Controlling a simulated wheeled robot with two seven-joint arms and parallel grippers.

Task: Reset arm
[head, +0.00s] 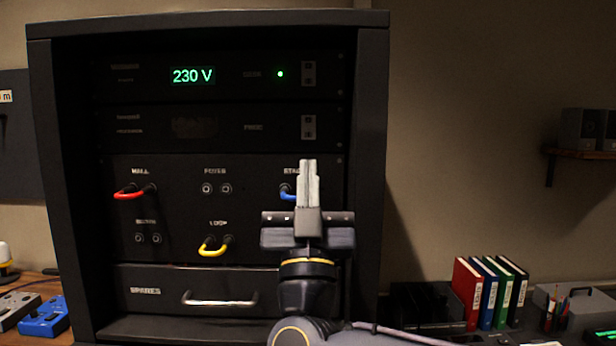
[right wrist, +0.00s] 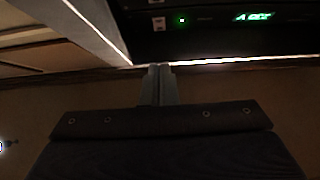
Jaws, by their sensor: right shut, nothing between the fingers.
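My right gripper (head: 309,182) stands upright in front of the right part of the rack (head: 372,150), its fingers shut together and empty. It covers part of the stage label and most of the blue cable (head: 287,192). In the right wrist view the shut fingers (right wrist: 158,82) point toward the rack's edge, with the lit display (right wrist: 255,17) beyond. I cannot tell the gap between fingers and rack. My left gripper is not in view.
The rack holds a 230 V display (head: 193,76), a red cable (head: 135,190), a yellow cable (head: 216,247) and a spares drawer (head: 190,284) with a metal handle. Binders (head: 488,290) stand at the right. Blue and grey boxes (head: 43,317) sit at the left.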

